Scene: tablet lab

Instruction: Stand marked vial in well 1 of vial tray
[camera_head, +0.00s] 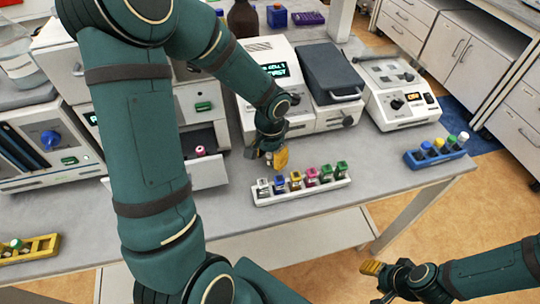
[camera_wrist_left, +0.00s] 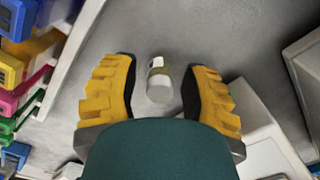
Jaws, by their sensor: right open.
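A small whitish vial (camera_wrist_left: 159,82) with a brownish band is on the grey bench in the left wrist view. I cannot tell whether it stands or lies, or whether it bears the mark. My left gripper (camera_wrist_left: 164,90) is open, with its yellow fingers either side of the vial and a gap on both sides. In the head view my left gripper (camera_head: 269,157) is low over the bench, just behind the white rack, and hides the vial. My right gripper (camera_head: 379,281) is open and empty at the lower right, over the floor. Which holder is the vial tray is unclear.
A white rack (camera_head: 302,193) holds several colour-capped bottles. A blue tray (camera_head: 437,158) with several vials stands at the right end of the bench. A yellow tray (camera_head: 28,252) lies at the left. A drawer (camera_head: 207,174) stands open. Bench between white rack and blue tray is clear.

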